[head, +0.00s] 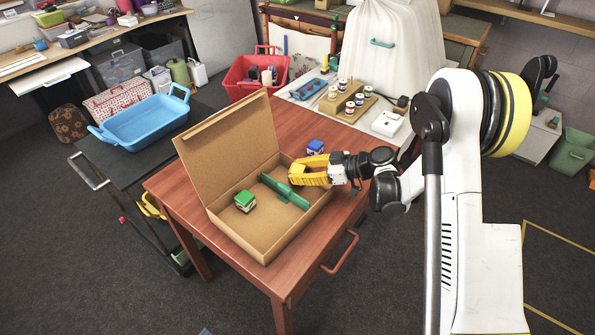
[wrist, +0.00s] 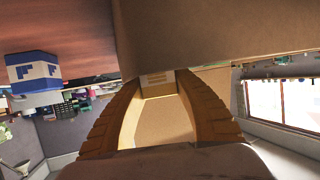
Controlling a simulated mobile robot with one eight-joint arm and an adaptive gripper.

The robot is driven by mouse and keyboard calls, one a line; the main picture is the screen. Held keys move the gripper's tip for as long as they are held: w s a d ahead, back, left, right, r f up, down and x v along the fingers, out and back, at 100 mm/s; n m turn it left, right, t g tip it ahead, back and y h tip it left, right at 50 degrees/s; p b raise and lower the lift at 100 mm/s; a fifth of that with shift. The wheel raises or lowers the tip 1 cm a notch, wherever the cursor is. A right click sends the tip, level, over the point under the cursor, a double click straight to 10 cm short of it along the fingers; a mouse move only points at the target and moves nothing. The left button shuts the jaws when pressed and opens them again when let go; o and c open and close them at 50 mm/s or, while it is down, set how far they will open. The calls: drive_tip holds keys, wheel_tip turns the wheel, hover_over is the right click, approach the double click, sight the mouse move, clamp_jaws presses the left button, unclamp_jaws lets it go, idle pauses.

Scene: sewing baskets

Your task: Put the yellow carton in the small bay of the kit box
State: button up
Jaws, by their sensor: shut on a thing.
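The kit box (head: 238,246) is an open cardboard box on the wooden table, its lid (head: 228,140) standing up at the left. A green divider (head: 285,192) crosses it, leaving a larger near bay and a smaller far bay. My gripper (head: 296,172) is at the far bay, its yellow fingers pointing left. The wrist view shows the fingers closing at their tips on a small yellowish printed face, the yellow carton (wrist: 157,79). In the head view the carton can hardly be told from the yellow fingers. Whether it touches the box is unclear.
A green carton (head: 245,201) sits in the near bay. A blue carton (head: 315,147) stands on the table behind the box and shows in the wrist view (wrist: 33,72). A blue basin (head: 145,122) is on the left cart. Bare table (head: 180,185) lies left of the box.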

drive_tip(key=shift+s+f, duration=0.1)
drive_tip(key=shift+f, duration=0.25)
drive_tip(key=o, duration=0.8)
drive_tip(key=shift+f, duration=0.1)
